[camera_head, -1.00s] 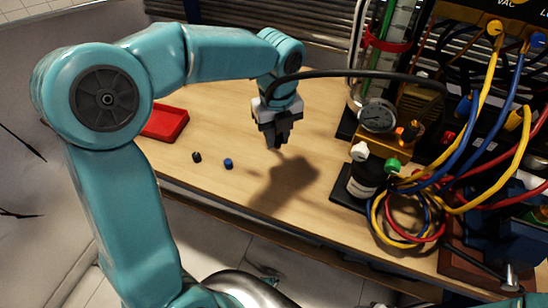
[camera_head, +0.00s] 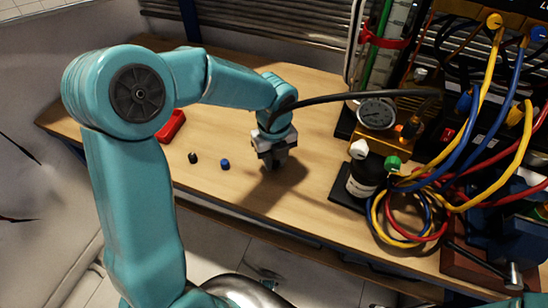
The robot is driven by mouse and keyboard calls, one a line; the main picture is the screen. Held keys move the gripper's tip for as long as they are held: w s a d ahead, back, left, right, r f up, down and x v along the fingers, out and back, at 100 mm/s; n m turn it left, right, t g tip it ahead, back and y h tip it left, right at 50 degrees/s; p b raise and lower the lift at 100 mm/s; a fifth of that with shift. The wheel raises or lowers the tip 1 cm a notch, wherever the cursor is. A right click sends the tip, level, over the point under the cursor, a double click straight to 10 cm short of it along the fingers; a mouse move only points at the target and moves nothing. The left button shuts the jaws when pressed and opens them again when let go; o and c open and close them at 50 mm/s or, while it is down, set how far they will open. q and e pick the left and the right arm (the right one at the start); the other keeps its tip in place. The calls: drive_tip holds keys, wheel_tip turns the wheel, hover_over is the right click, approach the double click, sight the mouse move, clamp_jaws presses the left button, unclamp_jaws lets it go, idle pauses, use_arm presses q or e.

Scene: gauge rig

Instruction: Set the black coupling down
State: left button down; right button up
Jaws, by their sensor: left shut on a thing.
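My left gripper (camera_head: 271,165) is shut and points down, low over the wooden bench near its front middle. The black coupling is in its jaws, but the dark fingers hide it, so I cannot make out its shape or whether it touches the bench. A black hose (camera_head: 350,97) runs from beside my left wrist to the right, towards the gauge rig. My right gripper is not in view.
A small black piece (camera_head: 193,158) and a small blue piece (camera_head: 225,164) lie left of the gripper. A red tray (camera_head: 172,127) is partly behind my arm. The gauge (camera_head: 376,113), a dark bottle (camera_head: 363,180) and coiled cables (camera_head: 405,238) crowd the right. Bare wood surrounds the gripper.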

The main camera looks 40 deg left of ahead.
use_arm(q)
drive_tip(key=c, duration=0.9)
unclamp_jaws()
drive_tip(key=shift+c, duration=0.2)
drive_tip(key=shift+r, duration=0.15)
wheel_tip(320, 180, up, 12)
drive_tip(key=p, duration=0.2)
